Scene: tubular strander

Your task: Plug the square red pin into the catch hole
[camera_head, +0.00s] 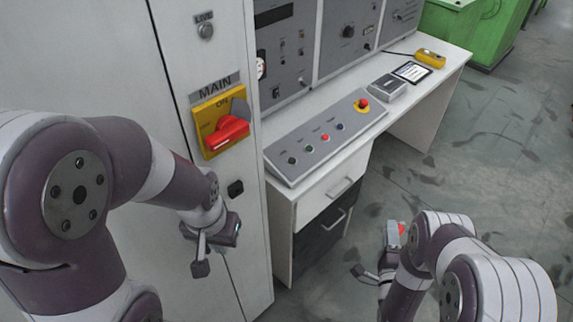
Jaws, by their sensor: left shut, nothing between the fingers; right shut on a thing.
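My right gripper (392,240) is low at the lower right, over the floor and to the right of the desk's drawers. It is shut on a small red thing (402,229), likely the square red pin; its shape is mostly hidden by the gripper and arm. My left gripper (230,232) is shut and empty in front of the cabinet. A small black square fitting (235,188) sits on the cabinet below the main switch and just above my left gripper. It may be the catch hole, but I cannot see whether it is open inside.
The grey cabinet (185,60) carries a red rotary switch (227,132) on a yellow plate. A white desk (440,72) holds a sloped button panel (325,137), a tablet (411,72) and a yellow device (431,58). Green machinery (480,35) stands behind.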

